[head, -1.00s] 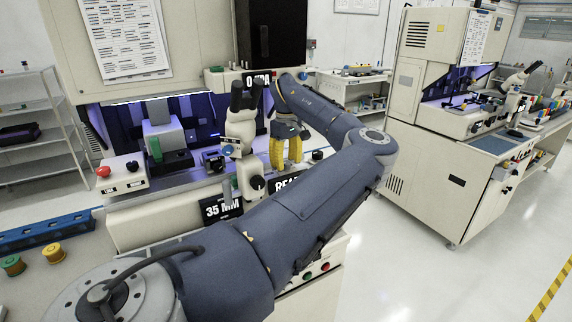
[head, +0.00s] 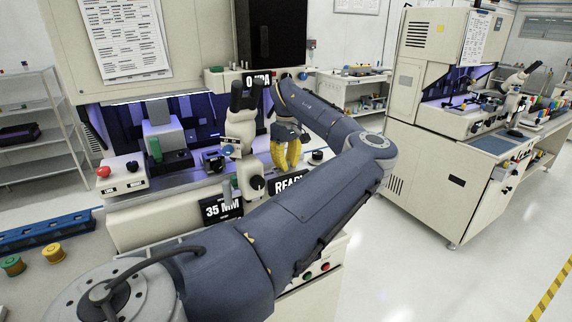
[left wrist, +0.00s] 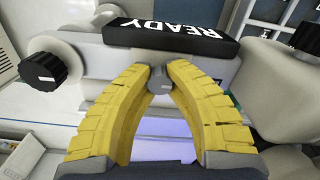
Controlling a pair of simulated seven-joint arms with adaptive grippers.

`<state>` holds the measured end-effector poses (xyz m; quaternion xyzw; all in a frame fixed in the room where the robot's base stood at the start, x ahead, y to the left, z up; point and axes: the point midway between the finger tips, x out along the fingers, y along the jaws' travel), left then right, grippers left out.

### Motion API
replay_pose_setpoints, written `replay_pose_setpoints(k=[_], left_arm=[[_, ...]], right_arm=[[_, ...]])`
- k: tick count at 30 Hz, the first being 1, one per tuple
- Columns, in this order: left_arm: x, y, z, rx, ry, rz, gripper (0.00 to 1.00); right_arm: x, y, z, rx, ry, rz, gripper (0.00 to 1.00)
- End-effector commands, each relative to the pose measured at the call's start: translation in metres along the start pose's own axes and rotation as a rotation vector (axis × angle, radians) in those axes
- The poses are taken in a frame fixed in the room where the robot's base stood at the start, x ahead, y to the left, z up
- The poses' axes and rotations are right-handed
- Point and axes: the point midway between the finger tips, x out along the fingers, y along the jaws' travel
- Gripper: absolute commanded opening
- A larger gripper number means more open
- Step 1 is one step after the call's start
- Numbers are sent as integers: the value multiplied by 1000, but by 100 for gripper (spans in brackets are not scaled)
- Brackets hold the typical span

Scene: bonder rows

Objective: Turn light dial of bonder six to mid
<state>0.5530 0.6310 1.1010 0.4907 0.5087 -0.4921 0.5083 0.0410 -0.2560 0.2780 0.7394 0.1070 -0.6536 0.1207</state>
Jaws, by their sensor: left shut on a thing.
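My left gripper (head: 286,162) has yellow ribbed fingers and points down beside the white microscope (head: 240,135), behind the READY sign (head: 288,183). In the left wrist view the fingertips (left wrist: 160,80) are shut on a small grey dial (left wrist: 160,79) on the machine's front, close to the READY sign (left wrist: 172,36). The dial's pointer setting cannot be read. In the head view the dial is hidden by the fingers and the sign. My right gripper is not in view.
A black knob (left wrist: 50,70) stands to one side of the dial, and it also shows in the head view (head: 317,156). The microscope's black knob (head: 257,183) is on the other side. A control box (head: 122,175) with a red button stands left. Another bonder (head: 440,130) stands right.

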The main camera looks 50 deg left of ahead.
Motion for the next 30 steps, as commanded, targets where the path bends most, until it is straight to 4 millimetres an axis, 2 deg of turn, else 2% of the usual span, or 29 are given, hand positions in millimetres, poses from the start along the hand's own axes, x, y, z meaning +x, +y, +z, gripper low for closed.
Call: replay_pose_setpoints(k=[14, 20, 30], left_arm=[[-1, 0, -2, 37, 4, 4, 0], [-1, 1, -2, 156, 5, 6, 0], [-2, 2, -3, 471, 8, 6, 0]], right_arm=[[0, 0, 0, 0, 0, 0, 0], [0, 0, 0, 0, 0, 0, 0], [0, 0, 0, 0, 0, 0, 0]])
